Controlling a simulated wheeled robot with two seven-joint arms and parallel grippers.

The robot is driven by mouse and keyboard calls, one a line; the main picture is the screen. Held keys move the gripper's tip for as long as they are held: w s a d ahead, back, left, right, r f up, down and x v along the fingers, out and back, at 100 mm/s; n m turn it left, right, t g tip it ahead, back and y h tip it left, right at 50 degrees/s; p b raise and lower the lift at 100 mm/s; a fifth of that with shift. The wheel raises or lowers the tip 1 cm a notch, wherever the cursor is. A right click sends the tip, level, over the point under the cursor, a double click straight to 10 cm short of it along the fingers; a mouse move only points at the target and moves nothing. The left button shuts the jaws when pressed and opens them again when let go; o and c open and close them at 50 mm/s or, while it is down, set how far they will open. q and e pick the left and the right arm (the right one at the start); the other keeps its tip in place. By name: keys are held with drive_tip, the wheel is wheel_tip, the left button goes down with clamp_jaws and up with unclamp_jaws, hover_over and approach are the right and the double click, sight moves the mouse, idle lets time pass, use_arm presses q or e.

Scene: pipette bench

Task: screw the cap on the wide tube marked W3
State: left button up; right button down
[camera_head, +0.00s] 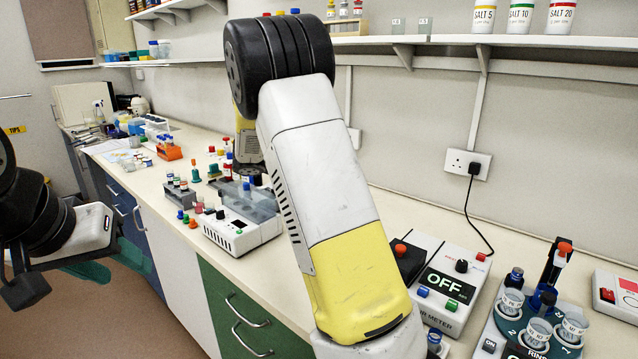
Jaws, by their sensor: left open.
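My left gripper (88,272) is at the lower left, over the floor in front of the cabinets. Its greenish fingers are apart, and nothing shows between them. My right arm rises through the middle of the view and bends away behind itself; I cannot make out its gripper. Several small tubes and coloured caps stand around a white device (240,235) on the bench, too small to read. Wide clear cups with blurred markings, one of them a cup (538,330), sit in a round stand at the lower right. I cannot pick out the tube W3 or its cap.
A meter reading OFF (450,287) stands right of my right arm. An orange rack (169,152) sits farther back on the bench (290,285). A shelf (530,41) with salt jars runs along the wall. My right arm hides part of the bench.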

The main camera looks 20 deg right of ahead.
drive_tip(key=shift+r, duration=0.2)
drive_tip(key=c, duration=1.7)
unclamp_jaws()
clamp_jaws()
